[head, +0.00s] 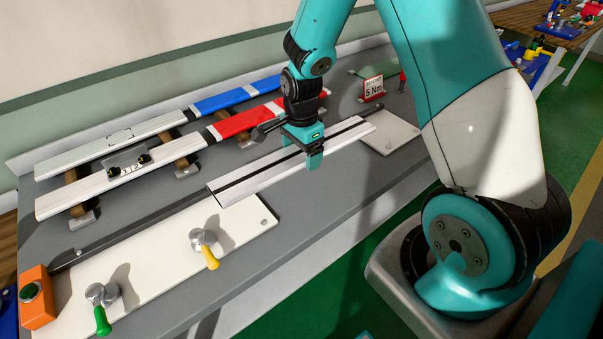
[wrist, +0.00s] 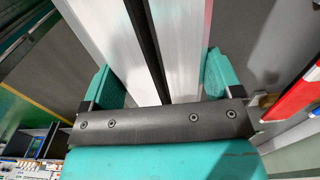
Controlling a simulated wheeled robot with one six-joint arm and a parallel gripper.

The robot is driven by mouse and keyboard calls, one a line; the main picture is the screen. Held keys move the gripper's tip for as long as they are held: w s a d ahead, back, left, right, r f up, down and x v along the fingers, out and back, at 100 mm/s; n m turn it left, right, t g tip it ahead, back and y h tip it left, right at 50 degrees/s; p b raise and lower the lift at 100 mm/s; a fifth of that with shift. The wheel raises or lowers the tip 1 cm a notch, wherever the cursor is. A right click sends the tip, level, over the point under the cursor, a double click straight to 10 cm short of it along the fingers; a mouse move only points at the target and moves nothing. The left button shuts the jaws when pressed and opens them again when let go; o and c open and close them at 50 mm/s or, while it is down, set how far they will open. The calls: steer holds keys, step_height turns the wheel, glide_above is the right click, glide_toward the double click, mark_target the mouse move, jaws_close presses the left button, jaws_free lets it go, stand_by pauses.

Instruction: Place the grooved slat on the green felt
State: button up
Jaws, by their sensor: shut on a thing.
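The grooved slat (head: 250,179) is a long pale bar with a black groove along its length. My gripper (head: 312,156) is shut across its width, right of the slat's middle, in the head view. In the wrist view the slat (wrist: 185,45) runs between the two teal fingers of my gripper (wrist: 160,82). The slat lies slantwise along the grey bench, its left end by a white plate; whether it touches the bench I cannot tell. A small green patch (head: 370,71) at the back of the bench, partly behind a sign, may be the green felt.
Two rails, one with a blue end (head: 225,99) and one with a red end (head: 235,123), lie on supports behind the slat. A white plate (head: 150,265) with knobbed clamps is at the front left.

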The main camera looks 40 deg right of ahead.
mark_target(301, 184)
step_height(301, 184, down, 8)
steer(key=shift+f+p, duration=0.25)
steer(key=shift+p, duration=0.7)
steer(key=shift+f+b, duration=0.35)
steer(key=o, duration=1)
steer(key=shift+r, duration=0.1)
steer(key=shift+c, duration=0.2)
